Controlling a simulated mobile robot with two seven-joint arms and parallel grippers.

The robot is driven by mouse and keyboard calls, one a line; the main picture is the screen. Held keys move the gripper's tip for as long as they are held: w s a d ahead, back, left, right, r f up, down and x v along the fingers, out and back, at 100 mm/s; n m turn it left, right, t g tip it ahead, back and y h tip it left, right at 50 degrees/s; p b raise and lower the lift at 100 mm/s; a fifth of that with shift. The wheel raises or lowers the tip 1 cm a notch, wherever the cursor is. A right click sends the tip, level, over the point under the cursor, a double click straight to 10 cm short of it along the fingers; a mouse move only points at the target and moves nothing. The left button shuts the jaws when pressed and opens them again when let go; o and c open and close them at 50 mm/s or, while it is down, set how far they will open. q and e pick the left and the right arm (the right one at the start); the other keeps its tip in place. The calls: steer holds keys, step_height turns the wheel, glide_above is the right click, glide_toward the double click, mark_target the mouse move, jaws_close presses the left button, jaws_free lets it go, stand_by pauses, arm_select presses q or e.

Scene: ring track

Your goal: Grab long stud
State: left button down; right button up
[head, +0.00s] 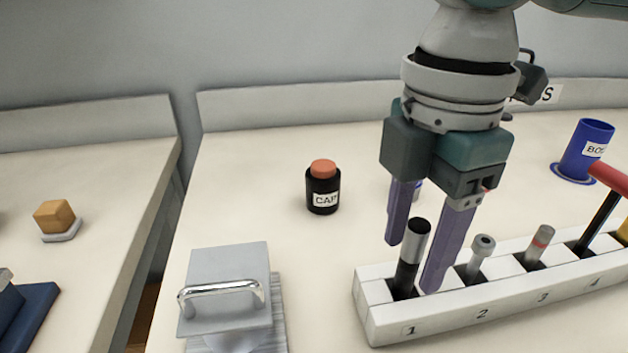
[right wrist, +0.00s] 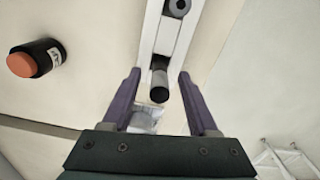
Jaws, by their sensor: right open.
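A tall dark stud with a grey band (head: 412,252) stands in slot 1 of the white rack (head: 376,323), leaning slightly. It looks like the long stud. My right gripper (head: 413,264) points down with its purple fingers open, one on each side of this stud. In the right wrist view the stud (right wrist: 159,86) shows between the fingertips (right wrist: 159,75), with a gap on both sides. My left gripper is not in view.
Slot 2 holds a ring-headed grey stud (head: 482,250), slot 3 a red-banded grey one (head: 540,240), slot 4 a red-handled tool (head: 608,178). A labelled black jar (head: 323,198), a block with a metal handle (head: 228,270) and a blue cup (head: 588,145) stand around.

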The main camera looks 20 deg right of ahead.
jaws_close()
stand_by(0.4)
